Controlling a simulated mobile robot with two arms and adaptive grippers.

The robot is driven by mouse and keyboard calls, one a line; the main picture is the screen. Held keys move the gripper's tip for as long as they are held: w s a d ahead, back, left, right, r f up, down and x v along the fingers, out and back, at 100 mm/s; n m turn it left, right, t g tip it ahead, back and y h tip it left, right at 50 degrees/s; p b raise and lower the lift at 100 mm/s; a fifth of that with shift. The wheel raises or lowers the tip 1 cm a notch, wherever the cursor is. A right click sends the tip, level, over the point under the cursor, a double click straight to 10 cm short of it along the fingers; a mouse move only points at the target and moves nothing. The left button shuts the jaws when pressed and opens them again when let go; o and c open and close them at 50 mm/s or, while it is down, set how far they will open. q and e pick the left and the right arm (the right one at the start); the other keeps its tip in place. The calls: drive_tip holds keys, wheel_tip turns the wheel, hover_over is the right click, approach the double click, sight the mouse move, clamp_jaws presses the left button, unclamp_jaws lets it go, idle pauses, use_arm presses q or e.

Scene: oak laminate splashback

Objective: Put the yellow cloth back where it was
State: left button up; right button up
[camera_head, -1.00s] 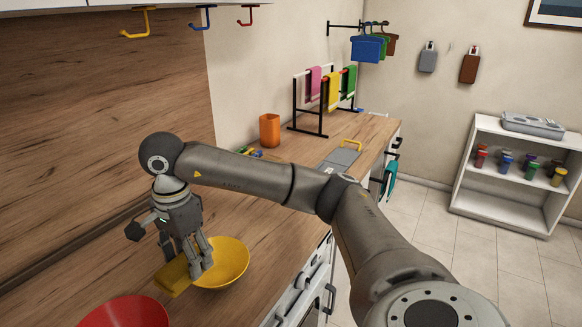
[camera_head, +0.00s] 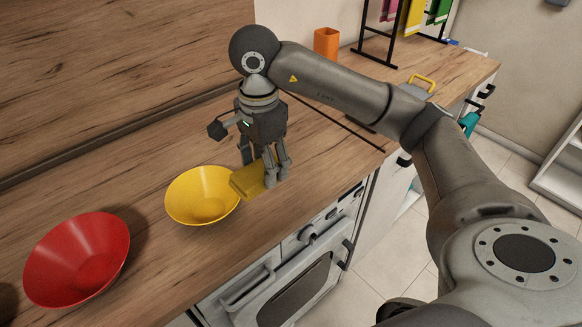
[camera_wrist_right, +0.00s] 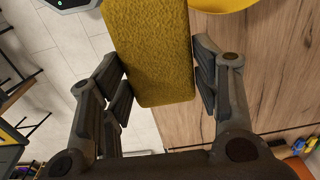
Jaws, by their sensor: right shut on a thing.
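The yellow cloth (camera_head: 249,180) is a thick, flat block with a fuzzy surface. My right gripper (camera_head: 262,172) points down and is shut on it, just right of the yellow bowl. In the right wrist view, the cloth (camera_wrist_right: 150,55) sits between the two fingers and sticks out past them. It appears held above the counter's front part; the exact height is hard to tell. Another yellow cloth (camera_head: 414,18) hangs on the black rack (camera_head: 377,45), between a pink and a green one, cut off by the top edge. My left gripper is not in view.
The yellow bowl (camera_head: 203,205) and the red bowl (camera_head: 75,262) stand on the wooden counter (camera_head: 165,150). An orange cup (camera_head: 326,43) stands near the wall. The oven (camera_head: 290,285) is below the front edge. The counter between bowl and rack is partly hidden by my arm.

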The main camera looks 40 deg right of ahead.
drive_tip(key=w+d+f, duration=0.1)
drive_tip(key=d+f, duration=0.1)
drive_tip(key=w+d+f+p, duration=0.1)
drive_tip(key=w+d+f, duration=0.1)
drive_tip(key=d, duration=0.1)
drive_tip(key=w+d+f, duration=0.2)
drive_tip(key=d+f, duration=0.1)
drive_tip(key=shift+w+d, duration=0.25)
drive_tip(key=shift+w+d+f, duration=0.25)
drive_tip(key=shift+f, duration=0.2)
drive_tip(key=f, duration=0.1)
drive_tip(key=f+p, duration=0.2)
drive_tip(key=shift+w+d+f, duration=0.15)
drive_tip(key=shift+d+f, duration=0.15)
drive_tip(key=shift+f, duration=0.05)
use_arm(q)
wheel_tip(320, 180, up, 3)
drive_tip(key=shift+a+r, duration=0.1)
use_arm(e)
drive_tip(key=shift+f, duration=0.15)
drive_tip(key=shift+f, duration=0.25)
drive_tip(key=o, duration=0.9)
drive_tip(key=shift+r, duration=0.1)
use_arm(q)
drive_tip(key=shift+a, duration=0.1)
